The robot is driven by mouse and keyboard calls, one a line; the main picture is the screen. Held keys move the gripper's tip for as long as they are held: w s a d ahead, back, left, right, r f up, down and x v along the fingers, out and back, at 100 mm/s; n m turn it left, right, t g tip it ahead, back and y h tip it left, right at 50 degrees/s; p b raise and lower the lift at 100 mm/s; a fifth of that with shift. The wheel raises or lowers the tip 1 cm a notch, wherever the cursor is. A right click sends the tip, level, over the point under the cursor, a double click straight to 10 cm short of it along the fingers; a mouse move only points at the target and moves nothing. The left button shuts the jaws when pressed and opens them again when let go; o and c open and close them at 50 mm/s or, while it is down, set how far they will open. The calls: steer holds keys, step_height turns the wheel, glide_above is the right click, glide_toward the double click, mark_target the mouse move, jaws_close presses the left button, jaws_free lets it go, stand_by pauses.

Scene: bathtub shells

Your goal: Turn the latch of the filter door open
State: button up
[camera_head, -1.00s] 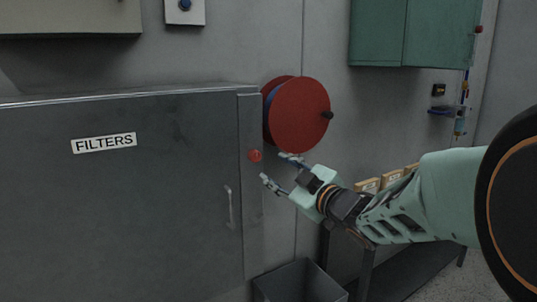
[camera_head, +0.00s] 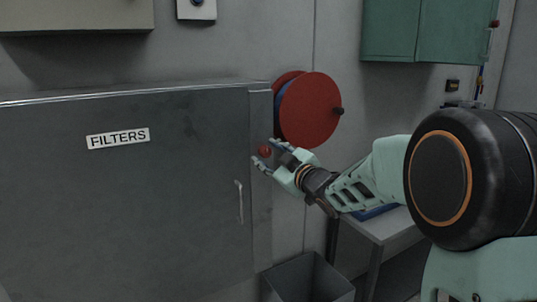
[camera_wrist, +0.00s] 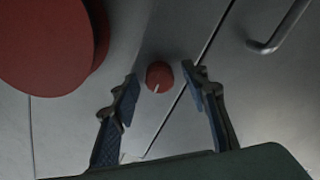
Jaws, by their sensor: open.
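The filter door (camera_head: 120,200) is a large grey panel labelled FILTERS, shut in its cabinet, with a vertical bar handle (camera_head: 239,201) near its right edge. The latch is a small round red knob (camera_head: 264,150) on the frame strip right of the door. In the wrist view the red knob (camera_wrist: 159,75) carries a pale mark pointing down and slightly left. My gripper (camera_head: 262,156) is open at the knob. In the wrist view its fingertips (camera_wrist: 160,76) stand on either side of the knob, with gaps showing; I cannot tell the remaining depth.
A large red reel (camera_head: 308,110) is on the wall right of the knob, close above my gripper; it also shows in the wrist view (camera_wrist: 45,40). A grey open bin (camera_head: 308,278) stands below. A table (camera_head: 385,222) is at the right, under my arm.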

jaws_close()
steer(key=shift+m, duration=0.3)
steer(key=m+p, duration=0.2)
steer(key=m, duration=0.2)
steer(key=shift+m, duration=0.3)
steer(key=m+p, duration=0.2)
steer(key=m, duration=0.2)
steer(key=shift+d, duration=0.1)
steer(key=m+p, duration=0.2)
steer(key=m, duration=0.3)
steer(key=shift+m+p, duration=0.3)
steer(key=shift+p, duration=0.05)
steer(key=shift+m+p, duration=0.7)
steer(key=shift+m, duration=0.9)
steer(key=shift+f, duration=0.1)
